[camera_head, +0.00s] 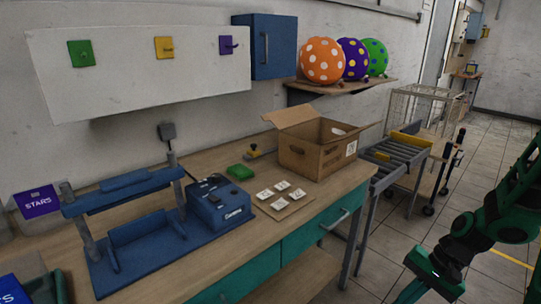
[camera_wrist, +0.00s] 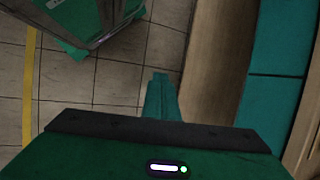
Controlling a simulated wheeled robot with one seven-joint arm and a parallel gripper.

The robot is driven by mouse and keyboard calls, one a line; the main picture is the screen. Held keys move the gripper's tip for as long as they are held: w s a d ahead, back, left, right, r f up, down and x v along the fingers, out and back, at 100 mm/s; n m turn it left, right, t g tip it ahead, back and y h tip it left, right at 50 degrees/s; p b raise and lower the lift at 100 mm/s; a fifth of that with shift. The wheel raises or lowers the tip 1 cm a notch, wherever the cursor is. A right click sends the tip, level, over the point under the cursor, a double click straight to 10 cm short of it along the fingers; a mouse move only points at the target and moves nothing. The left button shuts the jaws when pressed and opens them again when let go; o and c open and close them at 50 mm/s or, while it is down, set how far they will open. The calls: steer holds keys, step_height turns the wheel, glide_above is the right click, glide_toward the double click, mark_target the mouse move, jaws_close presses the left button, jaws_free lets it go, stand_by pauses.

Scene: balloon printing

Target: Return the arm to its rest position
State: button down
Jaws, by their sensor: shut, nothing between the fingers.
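My green and black arm (camera_head: 490,225) is at the right of the head view, bent, over the tiled floor and apart from the workbench (camera_head: 335,196). Its lower end reaches the bottom of that view. In the wrist view my gripper (camera_wrist: 161,80) points away from the camera with its green fingers together and nothing between them. Tiled floor shows around the fingers, and the bench side with teal drawers (camera_wrist: 278,65) is to their right.
A blue press (camera_head: 135,225), an open cardboard box (camera_head: 318,155) and small cards are on the bench. A roller cart (camera_head: 410,150) stands beyond it. Dotted balloons (camera_head: 322,61) sit on a wall shelf. Floor between bench and arm is clear.

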steer(key=s+d+r+n+h, duration=0.1)
steer(key=s+d+r+h, duration=0.1)
steer(key=s+d+r, duration=0.2)
steer(key=s+d+r+n+h, duration=0.1)
steer(key=s+d+r+h, duration=0.2)
steer(key=s+r, duration=0.7)
step_height(320, 180, up, 4)
steer(key=shift+s+d+r, duration=0.1)
steer(key=shift+s+d, duration=0.3)
steer(key=shift+d, duration=0.1)
